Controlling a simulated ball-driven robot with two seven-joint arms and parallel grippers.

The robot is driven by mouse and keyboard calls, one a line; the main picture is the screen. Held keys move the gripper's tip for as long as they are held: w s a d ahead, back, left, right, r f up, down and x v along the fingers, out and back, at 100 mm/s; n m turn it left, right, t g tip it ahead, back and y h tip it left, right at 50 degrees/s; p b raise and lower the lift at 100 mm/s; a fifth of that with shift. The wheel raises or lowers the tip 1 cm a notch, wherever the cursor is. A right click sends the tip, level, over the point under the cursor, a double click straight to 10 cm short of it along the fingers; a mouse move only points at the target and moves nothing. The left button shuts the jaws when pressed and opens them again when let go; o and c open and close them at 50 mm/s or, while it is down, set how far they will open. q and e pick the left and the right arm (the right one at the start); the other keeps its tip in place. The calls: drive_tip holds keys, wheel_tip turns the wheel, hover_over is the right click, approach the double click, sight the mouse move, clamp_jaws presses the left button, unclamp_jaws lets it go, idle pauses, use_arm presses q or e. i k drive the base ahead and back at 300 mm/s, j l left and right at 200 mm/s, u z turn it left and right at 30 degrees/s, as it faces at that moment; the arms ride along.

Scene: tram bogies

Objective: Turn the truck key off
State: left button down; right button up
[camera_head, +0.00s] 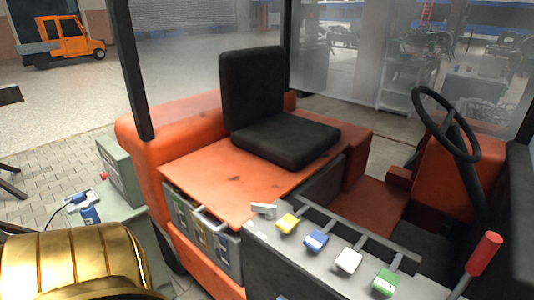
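The orange truck (215,178) fills the middle of the view, with its open cab facing me. No part of it shows clearly as a key. A small grey piece (264,210) sits at the left end of the grey control panel (262,258); I cannot tell whether it is the key or a lever, or how it is turned. Beside it are a yellow knob (287,223), a blue knob (316,240), a white knob (348,261) and a green knob (386,281). No gripper fingers show in the view.
A black seat (270,105), a steering wheel (447,124) and a red-tipped lever (483,254) are in the cab. A dark post (132,70) rises at left. A grey-green box (120,170) stands beside the truck. An orange vehicle (66,41) is far off.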

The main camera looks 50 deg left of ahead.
sight(270, 211)
drive_tip(key=u, duration=1.65)
